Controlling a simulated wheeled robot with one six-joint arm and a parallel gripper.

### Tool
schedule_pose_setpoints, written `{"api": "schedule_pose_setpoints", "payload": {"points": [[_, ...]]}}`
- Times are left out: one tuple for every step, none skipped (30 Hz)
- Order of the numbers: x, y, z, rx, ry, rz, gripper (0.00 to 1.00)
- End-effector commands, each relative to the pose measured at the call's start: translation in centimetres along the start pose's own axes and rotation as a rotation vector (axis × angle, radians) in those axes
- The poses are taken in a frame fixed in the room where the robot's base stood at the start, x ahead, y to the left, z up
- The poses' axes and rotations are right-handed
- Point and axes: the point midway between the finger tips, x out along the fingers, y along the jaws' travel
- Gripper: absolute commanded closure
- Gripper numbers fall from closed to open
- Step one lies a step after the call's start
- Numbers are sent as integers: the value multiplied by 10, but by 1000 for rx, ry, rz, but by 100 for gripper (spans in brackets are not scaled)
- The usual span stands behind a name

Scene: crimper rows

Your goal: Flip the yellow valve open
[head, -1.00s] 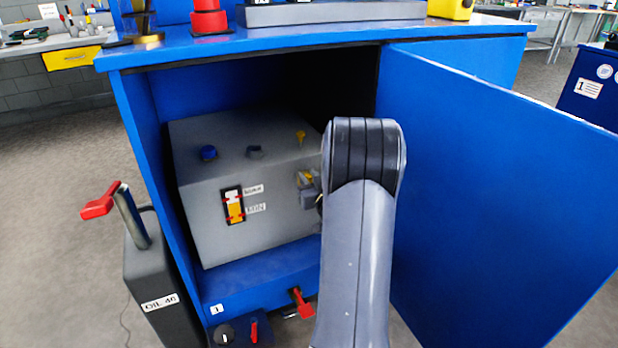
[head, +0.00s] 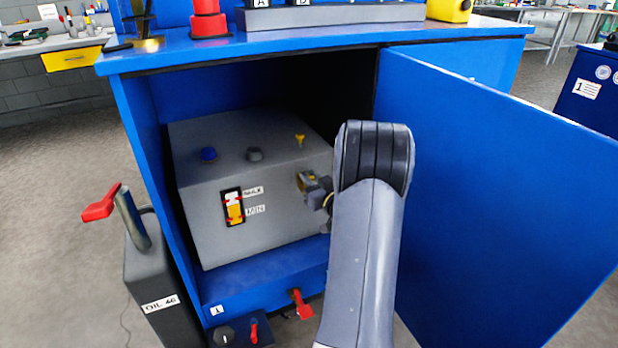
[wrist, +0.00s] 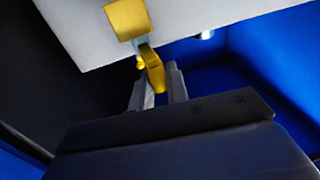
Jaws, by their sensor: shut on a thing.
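The yellow valve (head: 306,177) sits at the right of the front face of a grey tank inside the blue cabinet. In the wrist view the valve has a yellow block (wrist: 128,18) and a yellow lever (wrist: 152,70) coming off it. My gripper (wrist: 158,88) has a finger on each side of the lever's end and is shut on it. In the head view my gripper (head: 325,196) shows only in part beside the valve, as my arm hides the rest. How far the lever is turned is hard to tell.
The grey tank (head: 220,200) carries a level gauge (head: 234,207) and small caps on top. The blue cabinet door (head: 500,190) stands open at right. An oil can (head: 160,270) with a red handle stands at left. Red levers (head: 301,304) sit below the tank.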

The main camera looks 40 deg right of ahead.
Motion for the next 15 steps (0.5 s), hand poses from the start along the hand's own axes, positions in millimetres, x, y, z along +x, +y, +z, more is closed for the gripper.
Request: {"api": "schedule_pose_setpoints", "payload": {"points": [[0, 4, -3, -1, 2, -24, 100], [0, 6, -3, -1, 2, -42, 100], [-1, 7, -4, -1, 3, -65, 100], [-1, 8, -4, -1, 2, -82, 100], [-1, 9, -3, -1, 2, -99, 100], [-1, 10, -4, -2, 2, -119, 100], [-1, 11, -4, -2, 3, -132, 100], [-1, 11, -3, -1, 3, -145, 100], [-1, 12, -3, -1, 2, -158, 100], [-1, 12, -3, -1, 2, -166, 100], [-2, 12, -2, -1, 2, -171, 100], [-2, 12, -2, -1, 2, -178, 100], [-2, 12, -2, -1, 2, -181, 100], [-2, 12, -2, -1, 2, -183, 100], [-2, 12, -2, -1, 2, -183, 100]]}}
